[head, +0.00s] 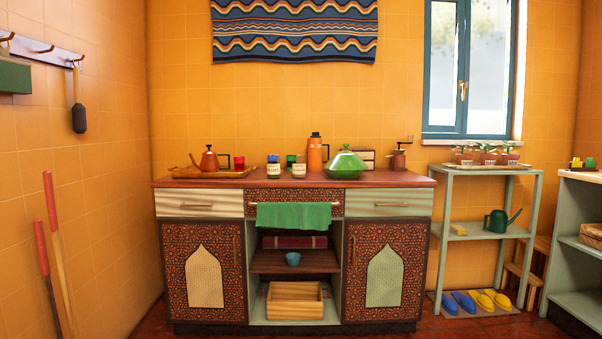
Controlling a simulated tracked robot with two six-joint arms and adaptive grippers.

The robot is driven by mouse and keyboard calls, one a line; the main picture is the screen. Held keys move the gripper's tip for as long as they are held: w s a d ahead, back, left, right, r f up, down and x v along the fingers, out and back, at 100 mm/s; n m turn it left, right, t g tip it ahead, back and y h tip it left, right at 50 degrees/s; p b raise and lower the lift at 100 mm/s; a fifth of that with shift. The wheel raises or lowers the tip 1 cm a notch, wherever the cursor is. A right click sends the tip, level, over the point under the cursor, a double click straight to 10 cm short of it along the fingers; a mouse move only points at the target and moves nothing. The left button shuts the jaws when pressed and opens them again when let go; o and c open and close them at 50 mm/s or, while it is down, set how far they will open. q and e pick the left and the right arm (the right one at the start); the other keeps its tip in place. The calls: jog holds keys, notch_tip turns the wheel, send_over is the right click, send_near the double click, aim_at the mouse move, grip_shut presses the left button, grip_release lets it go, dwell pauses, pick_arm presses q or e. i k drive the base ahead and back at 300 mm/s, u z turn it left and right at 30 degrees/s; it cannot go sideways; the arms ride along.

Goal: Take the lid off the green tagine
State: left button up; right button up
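The green tagine (345,165) stands on the right half of the wooden cabinet top (240,181), against the back wall side. Its cone-shaped lid (346,158) sits on the base, with a small knob on top. Neither of my grippers shows in the head view. The cabinet is some way ahead of me, across the floor.
An orange flask (315,153) and jars (273,168) stand left of the tagine; a grinder (398,157) stands to its right. A tray with a copper teapot (209,160) is at the left end. A green towel (293,216) hangs in front. A plant shelf (485,171) stands right.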

aim_at(345, 159)
jog(key=z, duration=0.05)
jog(key=i, duration=1)
jog(key=u, duration=0.05)
